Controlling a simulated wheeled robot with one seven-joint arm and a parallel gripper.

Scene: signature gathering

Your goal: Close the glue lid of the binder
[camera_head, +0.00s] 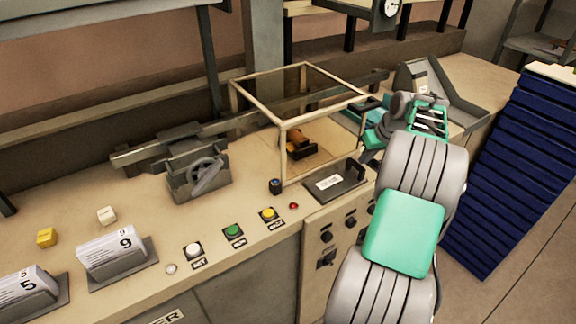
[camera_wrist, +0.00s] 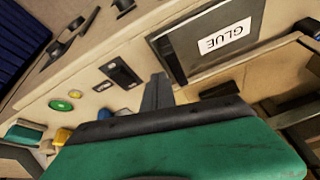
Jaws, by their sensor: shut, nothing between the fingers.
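The glue lid (camera_head: 322,190) is a dark plate with a white label, lying nearly flat near the counter's front edge, with a dark raised piece at its right end. In the wrist view the lid (camera_wrist: 190,61) fills the top right, and its label reads GLUE. My gripper (camera_head: 367,156) is shut and empty, pointing down just above and right of the lid. In the wrist view its fingertips (camera_wrist: 158,77) are close beside the lid's edge; I cannot tell whether they touch. The binder's framed box (camera_head: 283,150) stands behind the lid.
White, green and yellow buttons (camera_head: 233,231) line the counter's front edge. A clamp with a wheel (camera_head: 198,172) stands left of the box. A blue stack of drawers (camera_head: 520,150) stands right, beyond my arm.

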